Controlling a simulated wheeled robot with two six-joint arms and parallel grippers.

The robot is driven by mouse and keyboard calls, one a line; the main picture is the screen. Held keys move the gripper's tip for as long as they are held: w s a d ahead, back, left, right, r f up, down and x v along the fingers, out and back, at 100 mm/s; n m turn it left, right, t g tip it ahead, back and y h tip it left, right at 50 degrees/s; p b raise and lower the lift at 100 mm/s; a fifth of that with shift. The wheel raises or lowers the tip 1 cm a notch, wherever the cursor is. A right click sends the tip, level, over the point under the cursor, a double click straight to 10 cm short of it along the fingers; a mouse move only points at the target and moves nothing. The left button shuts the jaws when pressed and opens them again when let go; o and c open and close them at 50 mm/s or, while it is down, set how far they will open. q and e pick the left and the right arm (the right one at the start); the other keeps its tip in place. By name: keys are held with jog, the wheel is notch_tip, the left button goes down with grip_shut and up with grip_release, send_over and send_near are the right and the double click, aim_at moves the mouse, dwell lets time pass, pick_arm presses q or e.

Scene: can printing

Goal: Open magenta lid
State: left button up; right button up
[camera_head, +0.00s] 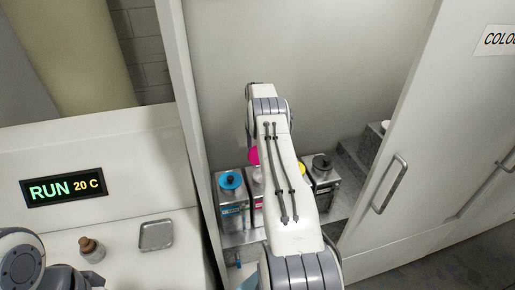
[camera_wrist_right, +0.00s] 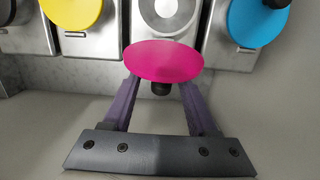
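The magenta lid (camera_wrist_right: 163,60) is swung up off its can in the right wrist view, its flat face towards the camera. Its black knob (camera_wrist_right: 160,88) shows below its lower edge. The can's round opening (camera_wrist_right: 168,10) is uncovered. My right gripper (camera_wrist_right: 160,90) has its fingers on either side of the knob, with gaps visible; the fingertips are partly hidden behind the lid. In the head view a piece of the magenta lid (camera_head: 254,155) shows beside my right arm, which hides the gripper. My left gripper is out of view.
The cyan-lidded can (camera_head: 231,203) stands left of the magenta one. The yellow lid (camera_head: 302,168) and black-lidded can (camera_head: 322,178) are to the right. A cabinet door with a handle (camera_head: 390,184) stands right. A small bottle (camera_head: 91,249) and tray (camera_head: 156,235) are on the left counter.

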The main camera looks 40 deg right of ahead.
jog(key=shift+a+r, duration=0.1)
jog(key=shift+a, duration=0.05)
jog(key=shift+r, duration=0.1)
jog(key=shift+w+r+b, duration=0.1)
jog(key=shift+r+b, duration=0.15)
jog(key=shift+b, duration=0.1)
jog(key=r, duration=0.1)
jog(key=r+b, duration=0.1)
jog(key=r, duration=0.3)
jog(key=shift+w+d+b, duration=0.2)
jog(key=shift+w+b, duration=0.05)
jog(key=shift+b, duration=0.15)
notch_tip(320, 180, up, 4)
jog(key=shift+w+f+p, duration=0.1)
jog(key=shift+f+p, duration=0.05)
jog(key=shift+p, duration=0.65)
jog(key=shift+r+p, duration=0.35)
jog(key=shift+r, duration=0.1)
